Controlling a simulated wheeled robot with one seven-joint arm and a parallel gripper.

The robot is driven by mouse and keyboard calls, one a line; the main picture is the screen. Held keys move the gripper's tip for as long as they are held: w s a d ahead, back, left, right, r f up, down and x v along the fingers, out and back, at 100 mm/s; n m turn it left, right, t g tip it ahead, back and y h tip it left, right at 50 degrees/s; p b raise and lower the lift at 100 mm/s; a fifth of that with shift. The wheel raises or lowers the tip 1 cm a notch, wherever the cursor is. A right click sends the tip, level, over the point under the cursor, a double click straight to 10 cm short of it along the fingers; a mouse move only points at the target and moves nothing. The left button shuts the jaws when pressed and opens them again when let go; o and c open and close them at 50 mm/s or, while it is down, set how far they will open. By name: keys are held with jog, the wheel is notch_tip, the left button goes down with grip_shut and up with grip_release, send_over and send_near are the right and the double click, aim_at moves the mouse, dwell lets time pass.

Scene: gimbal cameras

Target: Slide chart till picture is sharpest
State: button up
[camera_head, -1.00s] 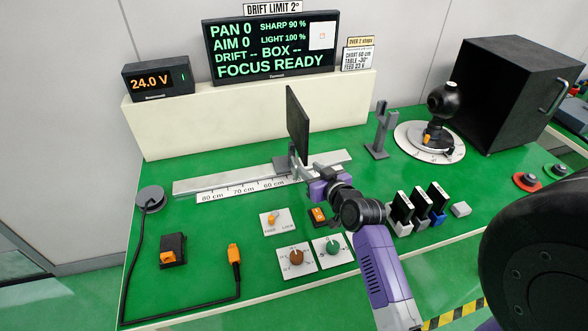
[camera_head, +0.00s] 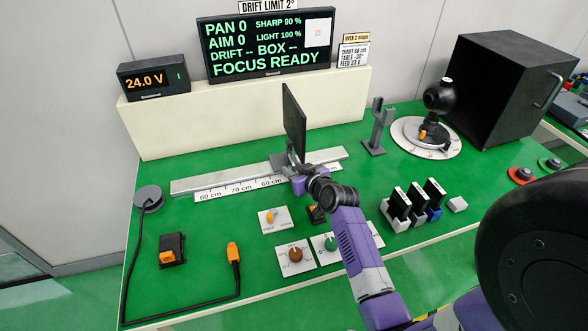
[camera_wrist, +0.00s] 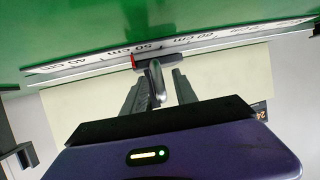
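The dark chart panel (camera_head: 293,122) stands upright on a slider on the grey rail (camera_head: 205,182), right of the 60 cm label. In the wrist view, the slider (camera_wrist: 172,62) has a red marker near 50 cm on the scale (camera_wrist: 90,61). Its grey handle (camera_wrist: 155,82) sticks out between my fingers. My gripper (camera_head: 297,172) is at the chart's foot. In the wrist view its fingers (camera_wrist: 157,88) are apart, one on each side of the handle, with a gap at the right. The screen (camera_head: 268,42) reads SHARP 90 %, LIGHT 100 %, FOCUS READY.
A camera on a round turntable (camera_head: 405,137) stands before a black box (camera_head: 500,95). A grey forked stand (camera_head: 376,130) is between the turntable and chart. Knob panels (camera_head: 294,257) and dark upright blocks (camera_head: 417,200) lie in front. The rail's left part is clear.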

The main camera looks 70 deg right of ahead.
jog(key=shift+c, duration=0.2)
grip_shut()
jog(key=shift+w, duration=0.1)
dwell(1.2)
